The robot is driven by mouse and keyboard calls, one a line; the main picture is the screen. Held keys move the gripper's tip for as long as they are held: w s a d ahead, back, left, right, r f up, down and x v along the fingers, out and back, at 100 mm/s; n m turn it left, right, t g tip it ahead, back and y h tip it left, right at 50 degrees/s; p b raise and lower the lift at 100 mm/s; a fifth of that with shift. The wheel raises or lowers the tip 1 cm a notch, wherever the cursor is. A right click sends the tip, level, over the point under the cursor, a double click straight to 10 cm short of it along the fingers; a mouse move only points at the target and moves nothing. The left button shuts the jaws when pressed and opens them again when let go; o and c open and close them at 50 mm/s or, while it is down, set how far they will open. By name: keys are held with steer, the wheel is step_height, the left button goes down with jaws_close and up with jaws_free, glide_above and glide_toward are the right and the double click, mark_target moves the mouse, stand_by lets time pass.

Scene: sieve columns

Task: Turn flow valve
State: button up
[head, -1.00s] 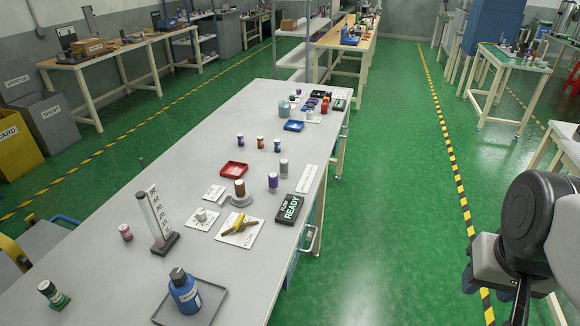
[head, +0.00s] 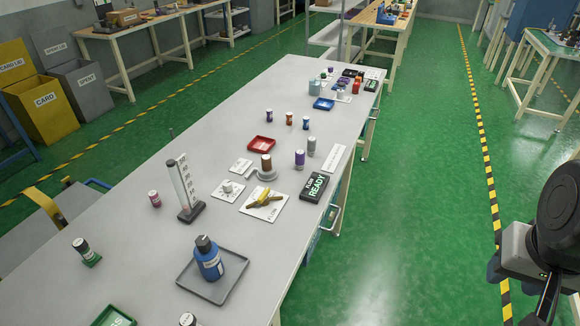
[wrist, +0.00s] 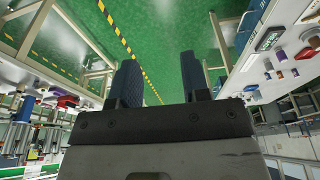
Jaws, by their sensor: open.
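The flow valve (head: 266,196) has a yellow-brown handle on a white plate marked FLOW, lying on the long grey table (head: 150,270). A black READY box (head: 314,187) sits just right of it. My gripper (wrist: 160,82) is open and empty in the wrist view, with two dark fingers apart over the green floor. It is well away from the valve, off the table's right side. In the head view my arm shows at the lower right; its fingertips are not clear there.
A brown column (head: 266,162) on a grey stand and a knob plate (head: 228,190) are close to the valve. A tall scale (head: 184,190), a blue bottle (head: 208,258) on a grey tray and a red tray (head: 261,144) are also on the table. The floor aisle is clear.

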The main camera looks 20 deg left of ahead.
steer(key=w+a, duration=0.9)
steer(key=w, duration=0.4)
steer(key=g, duration=0.3)
glide_above(264, 193)
steer(key=f, duration=2.1)
steer(key=shift+d+f, duration=0.35)
steer(key=shift+d, duration=0.05)
steer(key=shift+a+f, duration=0.3)
steer(key=shift+a, duration=0.15)
steer(key=shift+f, duration=3.85)
